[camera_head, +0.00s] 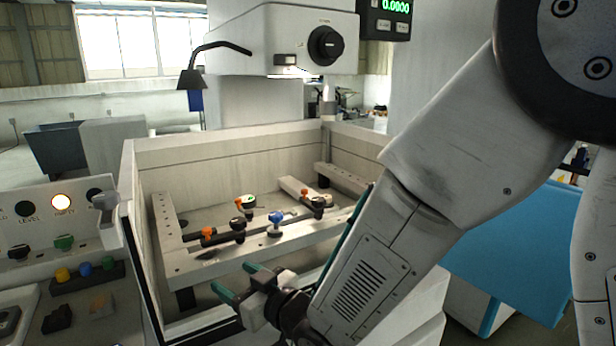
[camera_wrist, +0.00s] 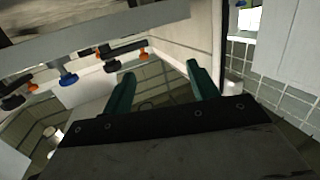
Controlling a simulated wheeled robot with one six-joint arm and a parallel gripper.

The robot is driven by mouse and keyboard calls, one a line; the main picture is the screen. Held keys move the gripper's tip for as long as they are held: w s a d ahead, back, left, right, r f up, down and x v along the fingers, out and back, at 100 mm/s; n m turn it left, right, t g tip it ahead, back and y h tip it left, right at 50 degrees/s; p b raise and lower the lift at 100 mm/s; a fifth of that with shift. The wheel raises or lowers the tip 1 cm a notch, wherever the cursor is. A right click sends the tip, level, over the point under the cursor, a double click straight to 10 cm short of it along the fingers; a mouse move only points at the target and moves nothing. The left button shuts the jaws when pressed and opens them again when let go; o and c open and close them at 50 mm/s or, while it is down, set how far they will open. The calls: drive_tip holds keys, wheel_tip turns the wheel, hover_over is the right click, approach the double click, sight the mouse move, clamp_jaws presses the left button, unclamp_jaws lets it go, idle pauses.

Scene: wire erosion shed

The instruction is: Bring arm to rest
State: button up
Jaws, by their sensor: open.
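My gripper (camera_head: 241,281) is at the end of my arm, low in the middle of the head view, over the front part of the machine tank (camera_head: 230,152). Its two green fingers stand apart with nothing between them; in the wrist view the open gripper (camera_wrist: 160,85) also shows empty. My arm comes down from the upper right and hides the tank's right front part. A pale clamping rail (camera_head: 225,282) lies just behind the fingers in the head view. A clamp with a blue knob (camera_head: 276,219) stands on the work frame, apart from the gripper.
Clamps with orange knobs (camera_head: 208,233) sit along the frame. The machine head (camera_head: 285,40) hangs above the tank, with a lamp (camera_head: 191,78) at its left. A control panel (camera_head: 50,215) with a lit button stands at left. A blue surface (camera_head: 520,245) lies at right.

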drive_tip(key=d+f+g+h, duration=0.2)
drive_tip(key=d+f+h, duration=0.25)
drive_tip(key=f, duration=0.25)
drive_tip(key=s+d+m+g+h, duration=0.35)
drive_tip(key=d+h, duration=0.25)
drive_tip(key=d, duration=0.7)
drive_tip(key=s+d+r+m+g+h, duration=0.1)
drive_tip(key=s+d+r+m+g, duration=0.1)
drive_tip(key=s+d+r, duration=0.5)
drive_tip(key=s+d+r+m+g+h, duration=0.1)
drive_tip(key=s+d+r+m, duration=0.4)
drive_tip(key=s+d, duration=0.7)
drive_tip(key=shift+d+r+g+h, duration=0.35)
drive_tip(key=shift+d+r, duration=0.95)
drive_tip(key=shift+d, duration=0.45)
